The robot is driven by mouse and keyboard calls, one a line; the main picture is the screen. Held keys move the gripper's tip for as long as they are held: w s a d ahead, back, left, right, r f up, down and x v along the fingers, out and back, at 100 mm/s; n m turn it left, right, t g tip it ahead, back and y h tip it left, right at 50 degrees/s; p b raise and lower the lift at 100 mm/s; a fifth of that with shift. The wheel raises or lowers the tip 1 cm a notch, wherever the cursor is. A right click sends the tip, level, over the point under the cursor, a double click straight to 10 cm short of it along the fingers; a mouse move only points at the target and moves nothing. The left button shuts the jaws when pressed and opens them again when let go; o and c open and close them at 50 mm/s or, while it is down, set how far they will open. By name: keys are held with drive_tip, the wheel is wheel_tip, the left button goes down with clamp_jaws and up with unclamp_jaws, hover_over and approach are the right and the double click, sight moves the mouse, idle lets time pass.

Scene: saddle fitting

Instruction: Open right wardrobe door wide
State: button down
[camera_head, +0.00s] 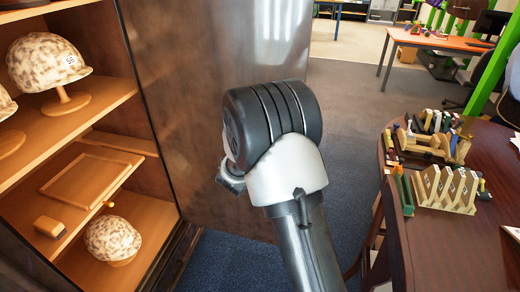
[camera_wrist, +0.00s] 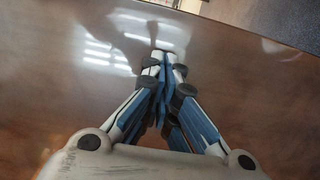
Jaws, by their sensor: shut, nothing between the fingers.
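The right wardrobe door (camera_head: 190,95) is a brown, glossy panel. In the head view it stands swung open beside the shelves, its free edge toward the upper right. In the wrist view the door (camera_wrist: 60,85) fills most of the picture, with reflections on its face. My gripper (camera_wrist: 163,58) is shut and empty, its fingers pointing at the door face. Whether the tips touch it I cannot tell. In the head view my gripper is hidden behind my arm. The open wardrobe (camera_head: 150,140) is at the left.
Wooden shelves hold speckled helmets (camera_head: 45,62) on stands and a wooden tray (camera_head: 92,182). A dark round table (camera_head: 450,250) with wooden racks (camera_head: 445,190) stands close on the right. Carpet (camera_head: 345,130) lies clear beyond the door, toward an orange-topped desk (camera_head: 435,40).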

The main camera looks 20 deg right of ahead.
drive_tip(key=w+x, duration=0.1)
drive_tip(key=x, duration=0.6)
drive_tip(key=shift+a, duration=0.2)
drive_tip(key=shift+w, duration=0.15)
